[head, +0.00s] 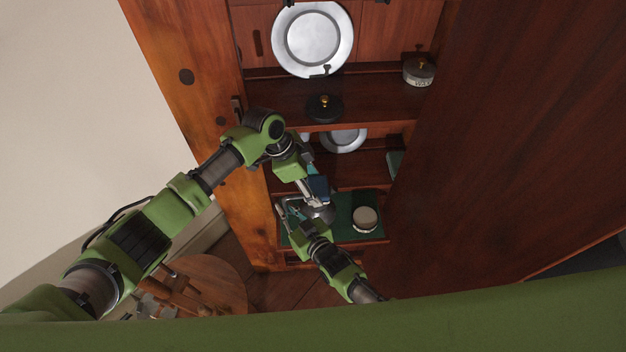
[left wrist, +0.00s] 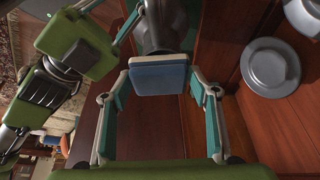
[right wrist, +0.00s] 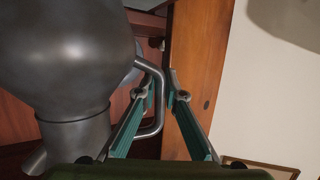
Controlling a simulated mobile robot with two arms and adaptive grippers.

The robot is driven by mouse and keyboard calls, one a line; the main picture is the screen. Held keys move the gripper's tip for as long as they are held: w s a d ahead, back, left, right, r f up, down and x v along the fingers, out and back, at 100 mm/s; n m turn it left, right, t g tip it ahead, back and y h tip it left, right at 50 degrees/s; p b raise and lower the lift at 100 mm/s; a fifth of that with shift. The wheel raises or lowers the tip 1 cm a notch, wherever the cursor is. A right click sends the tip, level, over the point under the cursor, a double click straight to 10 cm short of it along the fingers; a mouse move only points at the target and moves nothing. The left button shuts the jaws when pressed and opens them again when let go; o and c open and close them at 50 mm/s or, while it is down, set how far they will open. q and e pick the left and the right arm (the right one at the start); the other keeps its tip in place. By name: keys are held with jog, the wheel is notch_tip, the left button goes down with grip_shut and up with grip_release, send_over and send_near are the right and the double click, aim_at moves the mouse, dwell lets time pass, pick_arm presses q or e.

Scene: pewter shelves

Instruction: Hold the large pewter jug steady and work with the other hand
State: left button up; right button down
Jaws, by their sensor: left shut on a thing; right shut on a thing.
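The large pewter jug (head: 322,213) stands at the green-lined lower shelf; in the head view my arms partly hide it. Its grey body (right wrist: 65,60) and bent handle (right wrist: 158,115) fill the left and middle of the right wrist view. My right gripper (right wrist: 160,85) is shut on the handle. My left gripper (left wrist: 160,90) is shut on a blue block (left wrist: 158,76), which also shows in the head view (head: 318,187) just above the jug. In the left wrist view the jug (left wrist: 166,25) is right behind the block; I cannot tell if they touch.
A round pale-topped tin (head: 365,217) sits on the green mat (head: 347,233), right of the jug. Plates (head: 312,40) and lidded pots (head: 419,71) stand on upper shelves. A tall wooden panel (head: 500,140) closes off the right. A round stool (head: 205,278) is at lower left.

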pick_arm(q)
jog(key=shift+s, duration=0.35)
jog(key=shift+w, duration=1.1)
jog(key=shift+s+f, duration=0.1)
jog(key=shift+s, duration=1.05)
jog(key=shift+w, duration=1.15)
dwell(2.0)
jog(key=shift+r, duration=3.6)
pick_arm(e)
jog(key=c, duration=2)
grip_release()
jog(key=shift+c, duration=0.2)
